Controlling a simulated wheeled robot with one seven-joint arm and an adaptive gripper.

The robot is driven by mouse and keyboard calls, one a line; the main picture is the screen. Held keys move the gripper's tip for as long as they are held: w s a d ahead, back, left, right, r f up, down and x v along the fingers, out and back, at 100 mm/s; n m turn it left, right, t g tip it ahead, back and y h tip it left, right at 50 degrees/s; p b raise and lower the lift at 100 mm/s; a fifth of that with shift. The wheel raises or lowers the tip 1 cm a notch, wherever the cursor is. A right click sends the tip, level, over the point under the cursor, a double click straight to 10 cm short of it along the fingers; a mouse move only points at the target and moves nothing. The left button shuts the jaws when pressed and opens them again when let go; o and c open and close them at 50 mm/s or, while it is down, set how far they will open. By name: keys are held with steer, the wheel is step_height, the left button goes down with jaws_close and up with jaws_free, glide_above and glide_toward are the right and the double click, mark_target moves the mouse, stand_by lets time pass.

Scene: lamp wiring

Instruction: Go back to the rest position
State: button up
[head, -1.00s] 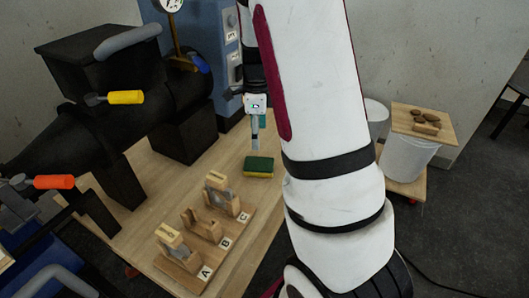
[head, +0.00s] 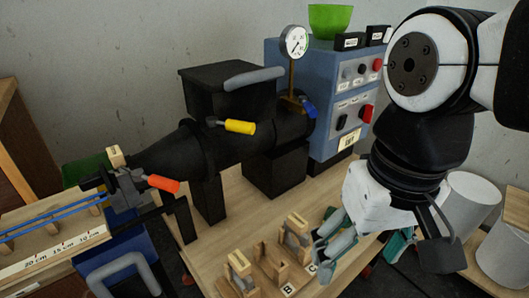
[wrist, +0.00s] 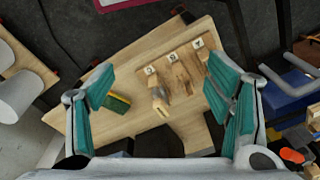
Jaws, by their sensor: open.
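My gripper (head: 362,255) hangs at the right of the head view, in front of the blue control cabinet and above the right side of the table. In the wrist view, its two teal-padded fingers (wrist: 168,98) stand wide apart with nothing between them. The camera looks down on the table beyond the fingers. The wooden holder (head: 268,263) with lettered places lies below and left of the gripper. It also shows in the wrist view (wrist: 178,70), with wooden blocks on it.
A yellow-green sponge (wrist: 117,103) lies on the wooden table (wrist: 110,132), near the left finger in the wrist view. A black machine (head: 180,150) with yellow and orange handles stands behind the holder. The blue cabinet (head: 310,115) carries a green bowl (head: 331,20). White bins (head: 470,200) stand at right.

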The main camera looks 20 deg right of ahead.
steer(key=s+n, duration=0.2)
steer(key=shift+s+f, duration=0.2)
steer(key=shift+s, duration=0.1)
steer(key=shift+a, duration=0.1)
step_height(320, 180, up, 21)
steer(key=t+p, duration=0.3)
steer(key=p, duration=1.6)
steer(key=shift+a+f+t, duration=0.2)
steer(key=shift+t, duration=0.1)
steer(key=shift+o, duration=0.6)
steer(key=shift+w, duration=0.15)
